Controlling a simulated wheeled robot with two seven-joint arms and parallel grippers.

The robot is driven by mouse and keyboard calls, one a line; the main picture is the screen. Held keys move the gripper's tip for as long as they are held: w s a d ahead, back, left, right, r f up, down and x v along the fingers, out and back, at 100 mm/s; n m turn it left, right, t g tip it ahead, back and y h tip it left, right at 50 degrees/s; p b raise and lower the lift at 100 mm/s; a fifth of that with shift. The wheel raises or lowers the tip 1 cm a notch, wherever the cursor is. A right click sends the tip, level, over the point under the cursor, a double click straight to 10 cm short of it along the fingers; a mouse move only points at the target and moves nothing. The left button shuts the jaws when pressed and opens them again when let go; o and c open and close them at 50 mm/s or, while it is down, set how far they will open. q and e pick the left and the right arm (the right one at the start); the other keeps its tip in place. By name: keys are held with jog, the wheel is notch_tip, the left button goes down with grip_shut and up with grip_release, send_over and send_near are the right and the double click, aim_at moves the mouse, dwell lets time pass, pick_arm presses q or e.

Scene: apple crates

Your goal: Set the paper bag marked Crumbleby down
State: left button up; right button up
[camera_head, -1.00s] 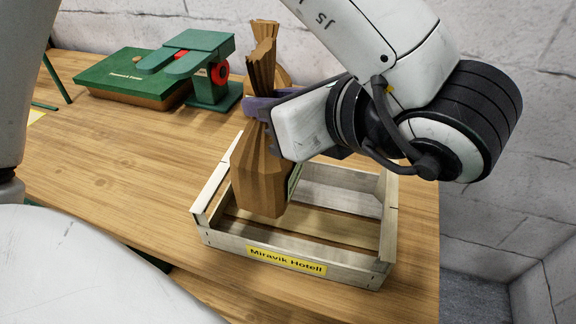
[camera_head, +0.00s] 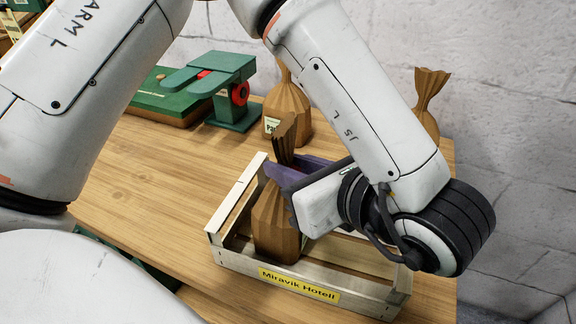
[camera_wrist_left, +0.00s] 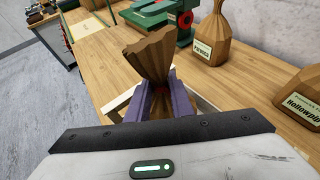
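A brown paper bag (camera_head: 272,222) hangs or stands upright inside a slatted wooden crate (camera_head: 228,262), near its left end. The crate's yellow label reads "Miravik Hotell". My left gripper (camera_head: 290,172) is shut on the bag's gathered neck. In the left wrist view the bag's fanned top (camera_wrist_left: 150,58) rises between the purple fingers (camera_wrist_left: 158,100). The held bag's label does not show, so I cannot read a name on it. The bag's base is at the crate's front board, and I cannot tell whether it touches the crate floor. My right gripper is not in view.
A bag (camera_head: 288,108) with a partly legible label stands behind the crate. Another bag (camera_head: 428,118), labelled Hollowpip in the left wrist view (camera_wrist_left: 303,100), stands at the right by the wall. A green press-like device (camera_head: 232,98) stands at the back. The table's left part is clear.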

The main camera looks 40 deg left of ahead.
pick_arm(q)
jog(key=shift+o, duration=1.3)
jog(key=shift+d+r+p, duration=0.15)
jog(key=shift+r+p, duration=0.15)
jog(key=b+v, duration=0.1)
jog(key=v, duration=1)
jog(key=shift+s+d, duration=0.2)
jog(key=shift+d, duration=0.1)
